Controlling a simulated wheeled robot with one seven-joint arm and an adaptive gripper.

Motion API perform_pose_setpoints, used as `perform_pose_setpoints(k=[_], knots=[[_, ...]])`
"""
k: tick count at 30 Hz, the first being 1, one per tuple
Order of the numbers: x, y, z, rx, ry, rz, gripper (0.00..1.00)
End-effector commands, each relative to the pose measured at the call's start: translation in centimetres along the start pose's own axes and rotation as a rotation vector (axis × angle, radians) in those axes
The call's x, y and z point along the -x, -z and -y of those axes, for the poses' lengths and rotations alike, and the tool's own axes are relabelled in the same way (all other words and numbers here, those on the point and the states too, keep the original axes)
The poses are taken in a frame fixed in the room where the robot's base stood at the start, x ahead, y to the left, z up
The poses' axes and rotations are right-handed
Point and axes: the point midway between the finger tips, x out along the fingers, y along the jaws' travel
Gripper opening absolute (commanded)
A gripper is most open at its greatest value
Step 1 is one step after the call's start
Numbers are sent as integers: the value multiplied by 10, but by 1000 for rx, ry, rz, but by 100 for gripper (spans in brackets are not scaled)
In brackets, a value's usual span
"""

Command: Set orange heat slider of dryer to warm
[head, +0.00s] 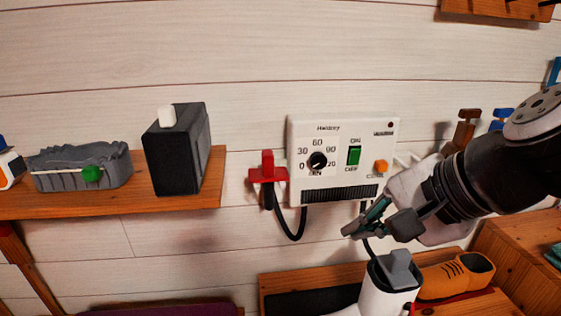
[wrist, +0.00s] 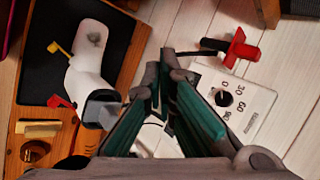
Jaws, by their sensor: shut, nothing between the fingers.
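The dryer (head: 330,187) is a white panel on the plank wall, with a black timer dial (head: 318,160), a green ON/OFF switch (head: 354,155) and a dark vent. Its orange heat slider (head: 381,166) sits at the lower right; the label beneath is too small to read. In the wrist view the dryer (wrist: 257,98) is on the right, with the dial (wrist: 222,97) visible and the slider not seen. My gripper (head: 362,219) is shut and empty, below and slightly left of the slider, apart from it in the picture. Its fingers (wrist: 159,78) also show in the wrist view.
A red fixture (head: 267,172) with a black cable is left of the dryer. A white boot-shaped object (head: 385,298) stands below my gripper, beside an orange shoe (head: 440,279). A wooden shelf (head: 205,193) at left holds a black box (head: 180,150). Brown and blue wall pieces are at right.

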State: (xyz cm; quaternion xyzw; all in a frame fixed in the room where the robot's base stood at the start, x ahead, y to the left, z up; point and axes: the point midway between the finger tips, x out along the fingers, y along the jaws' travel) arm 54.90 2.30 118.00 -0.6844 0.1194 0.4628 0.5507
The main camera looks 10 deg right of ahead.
Motion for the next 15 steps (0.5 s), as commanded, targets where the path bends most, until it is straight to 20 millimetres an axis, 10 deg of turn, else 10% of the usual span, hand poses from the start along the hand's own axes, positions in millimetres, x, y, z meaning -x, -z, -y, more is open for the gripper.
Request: perform_pose_setpoints(k=[15], knots=[[-91, 141, 6, -1147, 449, 25, 0]])
